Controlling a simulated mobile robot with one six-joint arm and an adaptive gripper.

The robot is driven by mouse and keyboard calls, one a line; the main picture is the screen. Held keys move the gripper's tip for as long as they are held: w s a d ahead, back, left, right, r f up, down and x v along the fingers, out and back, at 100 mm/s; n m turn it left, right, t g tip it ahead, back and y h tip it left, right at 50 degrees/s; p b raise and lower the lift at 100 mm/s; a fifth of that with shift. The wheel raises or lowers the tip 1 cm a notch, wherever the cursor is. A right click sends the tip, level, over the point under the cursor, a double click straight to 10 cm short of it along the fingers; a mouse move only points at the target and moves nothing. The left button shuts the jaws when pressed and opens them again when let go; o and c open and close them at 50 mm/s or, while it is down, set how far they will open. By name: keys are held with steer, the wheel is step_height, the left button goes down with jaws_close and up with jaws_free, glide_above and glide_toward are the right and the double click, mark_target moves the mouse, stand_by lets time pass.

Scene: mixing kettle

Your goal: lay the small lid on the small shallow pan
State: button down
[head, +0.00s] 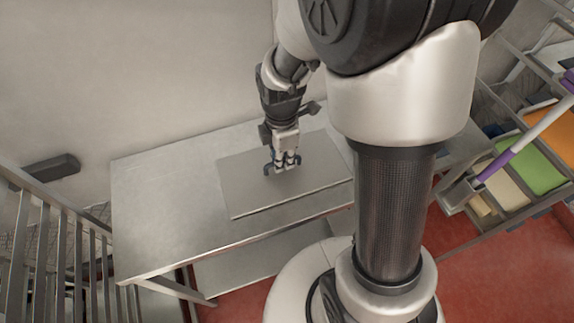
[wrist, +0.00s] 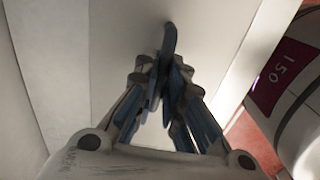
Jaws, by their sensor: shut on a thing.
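A flat grey rectangular sheet, which looks like the small lid (head: 250,195), lies level at the table top or just above it. My gripper (head: 283,166) points down at its middle and is shut, apparently on a grip there. In the wrist view my gripper's fingers (wrist: 167,70) come together over a broad pale surface. I cannot tell whether the lid touches anything below.
The steel table (head: 165,215) is bare to the left of the lid. A wall stands behind it. Metal railings (head: 45,240) are at the left. A rack with coloured boards (head: 535,165) and a purple-handled tool (head: 498,163) are at the right. The floor is red.

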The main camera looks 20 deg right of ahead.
steer(key=shift+r, duration=0.1)
step_height(320, 180, up, 5)
steer(key=p, duration=0.4)
stand_by(0.3)
